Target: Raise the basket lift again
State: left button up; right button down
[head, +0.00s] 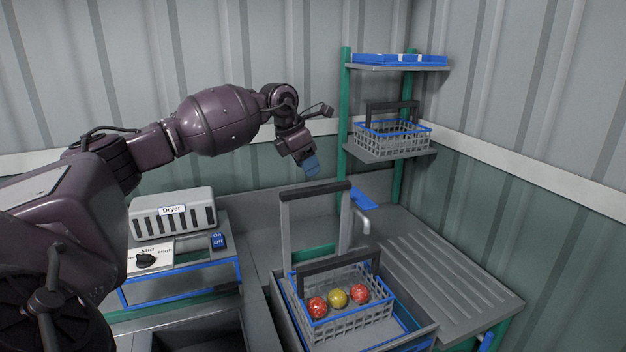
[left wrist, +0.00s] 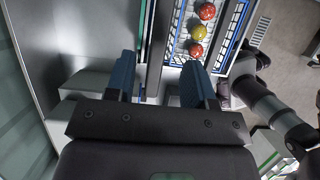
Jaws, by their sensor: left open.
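The basket lift's upright frame (head: 344,224) stands at the sink, with a dark crossbar (head: 315,191) on top. A wire basket (head: 345,322) with a blue rim and dark handle sits in front of it, within the sink opening, holding two red tomatoes and one yellow tomato. My left gripper (head: 311,167) is above and behind the crossbar, blue fingers pointing down, empty. In the left wrist view, the left gripper (left wrist: 160,78) has its fingers apart, with a dark bar (left wrist: 155,45) showing between them; contact cannot be told. My right gripper cannot be made out.
A dryer (head: 172,214) with a dial and an on/off switch stands at left. A tap with a blue lever (head: 362,200) is right of the crossbar. A ridged draining board (head: 430,270) lies clear at right. A rack behind holds an empty basket (head: 393,138) and blue trays.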

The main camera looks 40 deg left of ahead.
pick_arm(q)
jog(key=v, duration=0.5)
jog(key=shift+w, duration=0.1)
dwell(0.4)
jog(key=shift+f, duration=0.1)
